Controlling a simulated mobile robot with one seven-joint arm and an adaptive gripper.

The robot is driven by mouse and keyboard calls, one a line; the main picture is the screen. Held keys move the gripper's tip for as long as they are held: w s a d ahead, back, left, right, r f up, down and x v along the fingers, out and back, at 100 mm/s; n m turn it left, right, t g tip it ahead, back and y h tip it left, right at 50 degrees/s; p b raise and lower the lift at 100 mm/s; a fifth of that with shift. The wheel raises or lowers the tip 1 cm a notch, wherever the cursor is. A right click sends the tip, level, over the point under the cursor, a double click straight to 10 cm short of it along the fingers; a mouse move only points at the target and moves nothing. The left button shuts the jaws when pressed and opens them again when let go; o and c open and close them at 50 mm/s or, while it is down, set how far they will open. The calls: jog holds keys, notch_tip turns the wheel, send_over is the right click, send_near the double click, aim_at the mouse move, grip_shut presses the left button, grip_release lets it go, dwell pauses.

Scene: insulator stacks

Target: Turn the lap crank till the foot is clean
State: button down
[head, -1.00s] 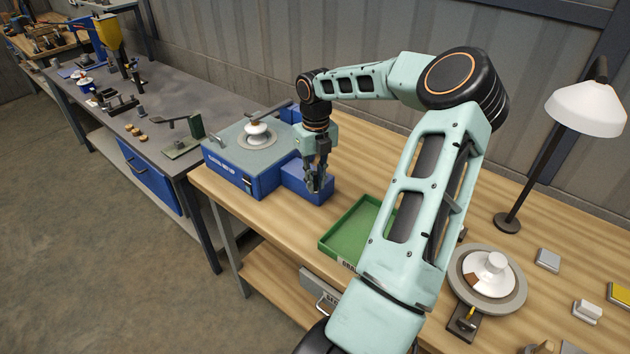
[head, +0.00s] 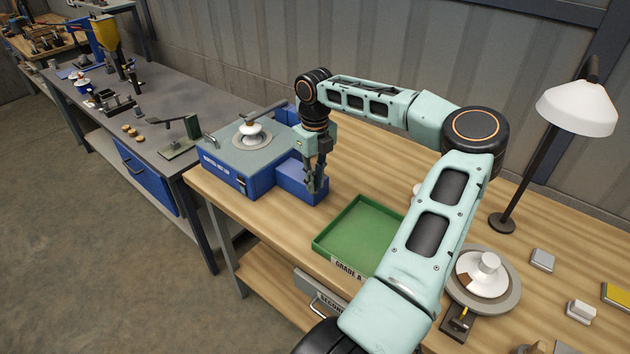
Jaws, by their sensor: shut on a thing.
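The blue lapping machine (head: 222,172) stands at the far left end of the wooden bench. A white insulator (head: 251,130) sits upright on the round plate on its grey top, under a dark bar. Its foot faces down and is hidden, so I cannot tell how clean it is. My gripper (head: 315,188) points down at the front right of the machine, beside its lower blue block (head: 290,178). Its fingers are closed on the lap crank, which is mostly hidden by the fingers.
A green tray (head: 345,250) marked "GRADE A" lies right of the machine. A grey bench (head: 160,80) is at left.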

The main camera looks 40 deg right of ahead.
jog(key=shift+w+d+r, duration=0.25)
jog(key=shift+w, duration=0.05)
jog(key=c, duration=1.9)
grip_release()
jog(key=shift+f, duration=0.15)
jog(key=shift+c, duration=0.2)
jog(key=shift+o, duration=0.3)
jog(key=shift+s+f, duration=0.1)
jog(key=shift+a, duration=0.1)
notch_tip(320, 180, up, 12)
jog(key=shift+r, duration=0.1)
